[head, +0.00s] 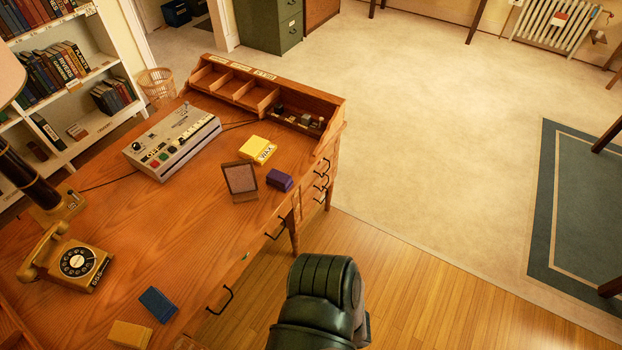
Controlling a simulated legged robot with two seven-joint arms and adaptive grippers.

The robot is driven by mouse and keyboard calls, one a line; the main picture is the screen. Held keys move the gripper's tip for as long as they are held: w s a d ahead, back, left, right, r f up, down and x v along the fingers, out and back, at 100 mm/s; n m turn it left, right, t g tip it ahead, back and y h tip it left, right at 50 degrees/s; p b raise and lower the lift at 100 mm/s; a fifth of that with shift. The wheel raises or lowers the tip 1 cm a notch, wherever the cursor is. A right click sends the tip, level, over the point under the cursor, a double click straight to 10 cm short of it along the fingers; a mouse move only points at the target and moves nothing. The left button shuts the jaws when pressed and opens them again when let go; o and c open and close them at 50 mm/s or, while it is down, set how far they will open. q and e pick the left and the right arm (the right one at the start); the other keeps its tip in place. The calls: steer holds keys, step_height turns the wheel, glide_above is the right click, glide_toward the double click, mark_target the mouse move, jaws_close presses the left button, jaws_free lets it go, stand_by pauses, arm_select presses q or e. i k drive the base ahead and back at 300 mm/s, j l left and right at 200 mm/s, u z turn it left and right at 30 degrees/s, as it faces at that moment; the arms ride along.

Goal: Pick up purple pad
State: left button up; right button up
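The purple pad (279,180) is a small, dark purple block lying on the wooden desk (205,215), near the desk's right edge. It sits just right of a small framed stand (240,179) and below a yellow item marked WAX (258,149). Its top and front side show, with nothing covering it. Neither of my grippers is in view.
A grey button machine (172,140), a rotary telephone (70,262), a blue pad (157,305) and a tan block (129,335) are on the desk. Open floor (430,130) lies to the right.

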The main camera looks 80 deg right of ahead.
mark_target(279, 180)
steer(key=z, duration=2.3)
